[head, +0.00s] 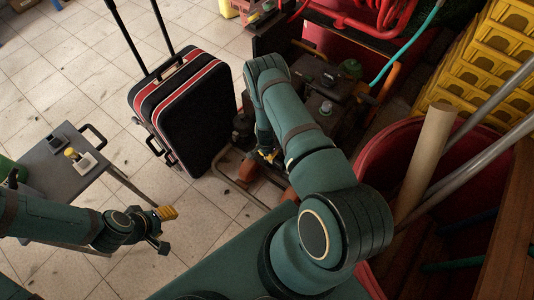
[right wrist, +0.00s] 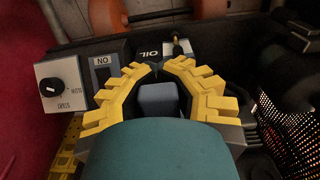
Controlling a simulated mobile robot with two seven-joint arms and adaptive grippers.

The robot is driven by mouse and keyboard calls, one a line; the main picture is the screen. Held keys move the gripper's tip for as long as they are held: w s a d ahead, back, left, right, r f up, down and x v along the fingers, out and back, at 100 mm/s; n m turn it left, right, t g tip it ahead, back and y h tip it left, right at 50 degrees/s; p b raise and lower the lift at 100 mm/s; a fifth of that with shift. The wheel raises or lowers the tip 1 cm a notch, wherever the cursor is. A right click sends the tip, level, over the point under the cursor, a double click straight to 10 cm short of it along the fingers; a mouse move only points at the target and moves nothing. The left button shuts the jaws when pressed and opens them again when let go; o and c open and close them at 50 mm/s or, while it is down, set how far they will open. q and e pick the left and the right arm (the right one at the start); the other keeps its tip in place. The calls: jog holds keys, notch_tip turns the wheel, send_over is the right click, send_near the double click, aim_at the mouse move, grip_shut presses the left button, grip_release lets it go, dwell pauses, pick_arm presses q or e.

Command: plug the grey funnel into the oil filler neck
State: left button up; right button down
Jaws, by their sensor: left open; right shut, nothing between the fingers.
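I cannot make out the grey funnel in either view. The oil label (right wrist: 150,51), with its text upside down, is on the machine (head: 325,90) just beyond my right fingertips. I cannot make out the filler neck itself. My left gripper (head: 165,228) is open and empty over the tiled floor, right of the grey table (head: 55,185).
A black and red suitcase (head: 185,105) stands left of the machine. A white block with a yellow-topped piece (head: 80,160) and a dark box (head: 58,143) are on the table. A control panel with a knob (right wrist: 62,92) is left of my right gripper. Yellow crates (head: 485,60) stand at right.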

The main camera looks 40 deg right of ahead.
jog(key=shift+f, duration=2.25)
jog(key=c, duration=1)
grip_release()
notch_tip(320, 180, up, 12)
jog(key=shift+a, duration=0.15)
